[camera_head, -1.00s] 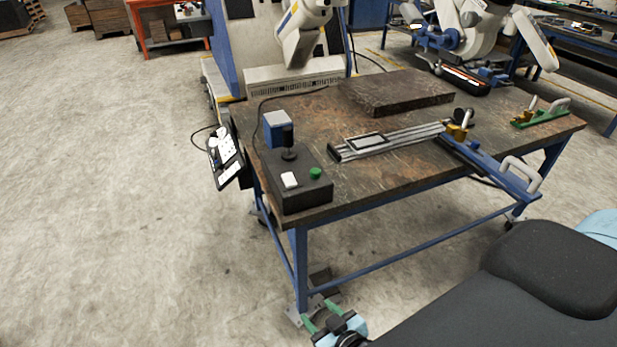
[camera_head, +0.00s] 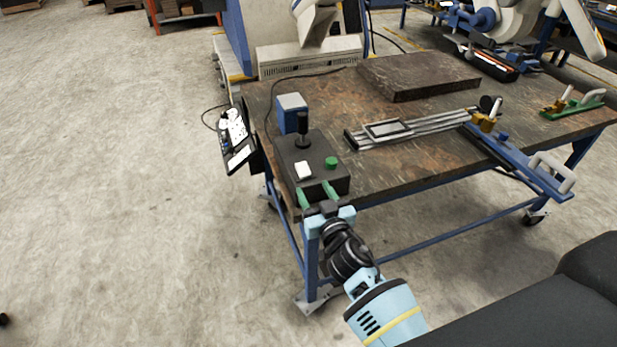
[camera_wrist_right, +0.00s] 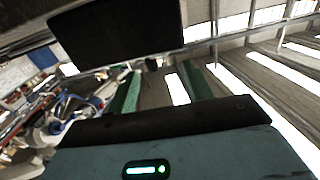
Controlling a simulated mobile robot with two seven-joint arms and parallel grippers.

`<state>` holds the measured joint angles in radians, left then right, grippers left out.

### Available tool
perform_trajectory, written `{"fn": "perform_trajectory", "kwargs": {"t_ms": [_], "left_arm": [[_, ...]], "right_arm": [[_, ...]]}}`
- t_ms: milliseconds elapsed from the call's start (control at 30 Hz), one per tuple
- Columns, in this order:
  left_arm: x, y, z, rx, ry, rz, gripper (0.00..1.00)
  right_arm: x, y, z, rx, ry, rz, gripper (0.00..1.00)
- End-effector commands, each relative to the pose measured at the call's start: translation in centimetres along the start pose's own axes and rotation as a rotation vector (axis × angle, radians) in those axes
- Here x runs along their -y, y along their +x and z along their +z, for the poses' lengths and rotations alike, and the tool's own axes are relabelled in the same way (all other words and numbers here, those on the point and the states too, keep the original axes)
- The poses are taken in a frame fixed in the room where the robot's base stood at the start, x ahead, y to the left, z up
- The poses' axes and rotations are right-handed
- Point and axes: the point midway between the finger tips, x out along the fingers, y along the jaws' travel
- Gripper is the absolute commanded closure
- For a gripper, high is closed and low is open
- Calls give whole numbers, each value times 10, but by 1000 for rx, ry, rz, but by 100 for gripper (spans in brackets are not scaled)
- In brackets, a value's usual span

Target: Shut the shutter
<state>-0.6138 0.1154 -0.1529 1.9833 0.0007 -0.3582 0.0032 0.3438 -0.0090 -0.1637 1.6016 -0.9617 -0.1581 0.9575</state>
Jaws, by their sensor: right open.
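A black control box (camera_head: 312,176) sits at the near left corner of the table. On its top are a white rocker-like switch (camera_head: 303,171), a green button (camera_head: 331,162) and a black upright knob (camera_head: 303,130). I cannot tell which part is the shutter. My right gripper (camera_head: 317,194) is open and empty, its green fingers spread just in front of the box's near face; whether they touch it is unclear. In the right wrist view the open fingers (camera_wrist_right: 162,88) show below a dark, blurred block. My left gripper is not in view.
A blue box (camera_head: 291,112) stands behind the control box. A silver rail with a framed plate (camera_head: 388,129) and a blue clamp (camera_head: 515,160) lie to the right. A dark slab (camera_head: 420,75) is at the back. A tablet (camera_head: 236,138) hangs at the table's left edge.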

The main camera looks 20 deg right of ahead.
Motion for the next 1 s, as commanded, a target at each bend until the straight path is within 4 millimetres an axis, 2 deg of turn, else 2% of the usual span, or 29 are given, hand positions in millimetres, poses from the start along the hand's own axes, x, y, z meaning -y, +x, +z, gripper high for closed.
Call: {"fn": "perform_trajectory", "kwargs": {"t_ms": [100,333,500,767,867,1000], "left_arm": [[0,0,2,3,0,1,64],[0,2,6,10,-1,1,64],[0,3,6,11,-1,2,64],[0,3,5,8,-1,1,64],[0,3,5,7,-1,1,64],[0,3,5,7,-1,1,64]], "right_arm": [[0,20,0,-1,0,0,49],[0,46,1,1,-1,0,49],[0,55,1,1,-1,0,49],[0,56,0,0,-1,0,49],[0,56,0,0,-1,0,58],[0,56,0,0,-1,1,77]]}}
